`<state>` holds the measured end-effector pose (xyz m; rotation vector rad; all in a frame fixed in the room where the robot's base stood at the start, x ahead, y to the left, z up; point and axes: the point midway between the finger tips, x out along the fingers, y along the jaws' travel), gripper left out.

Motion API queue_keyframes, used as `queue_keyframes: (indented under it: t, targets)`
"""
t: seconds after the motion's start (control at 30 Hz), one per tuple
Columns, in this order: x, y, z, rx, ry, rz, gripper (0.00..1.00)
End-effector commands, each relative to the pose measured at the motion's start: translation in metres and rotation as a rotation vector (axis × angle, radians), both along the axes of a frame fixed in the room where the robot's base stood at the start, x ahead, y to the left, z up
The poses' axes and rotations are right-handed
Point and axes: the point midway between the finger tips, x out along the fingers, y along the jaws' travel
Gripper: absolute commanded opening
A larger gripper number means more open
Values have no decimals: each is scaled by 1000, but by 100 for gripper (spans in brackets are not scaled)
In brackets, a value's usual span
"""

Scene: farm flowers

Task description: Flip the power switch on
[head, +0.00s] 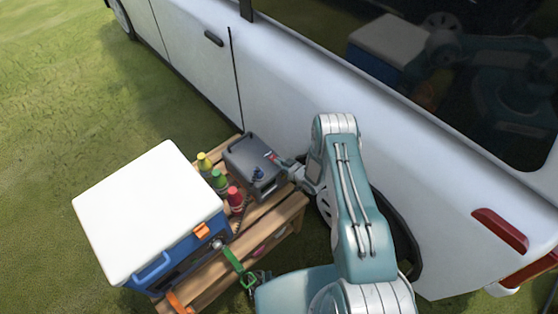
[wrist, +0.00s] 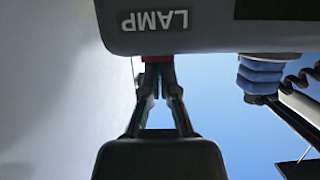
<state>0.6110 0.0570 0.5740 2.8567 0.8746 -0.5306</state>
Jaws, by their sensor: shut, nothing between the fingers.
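A dark grey power box (head: 248,151) sits on a wooden bench beside the car in the head view. A small red switch (head: 271,155) shows on its side facing my arm. In the wrist view the box (wrist: 215,38) hangs in from the top, upside down, with the label LAMP (wrist: 153,21). The red switch (wrist: 157,57) shows as a strip at the box's edge. My gripper (wrist: 158,72) is shut and empty, its tips right at the red switch; I cannot tell whether they touch it. It also shows beside the box in the head view (head: 281,163). The tips hide part of the switch.
A blue plug (wrist: 261,76) with a coiled cord sits on the box beside my gripper. Yellow, green and red bottles (head: 235,198) and a white-lidded cooler (head: 150,205) stand left of the box. The white car (head: 300,95) is close behind. Open grass lies left.

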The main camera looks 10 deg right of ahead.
Motion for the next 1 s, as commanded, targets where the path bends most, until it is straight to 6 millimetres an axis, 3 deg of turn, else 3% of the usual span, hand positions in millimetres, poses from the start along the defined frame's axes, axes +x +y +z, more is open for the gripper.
queue_keyframes:
  t: [0.27, 1.0]
  targets:
    - [-1, 0, -2, -1, 1, 0, 0]
    - [0, 0, 14, -1, 1, 0, 0]
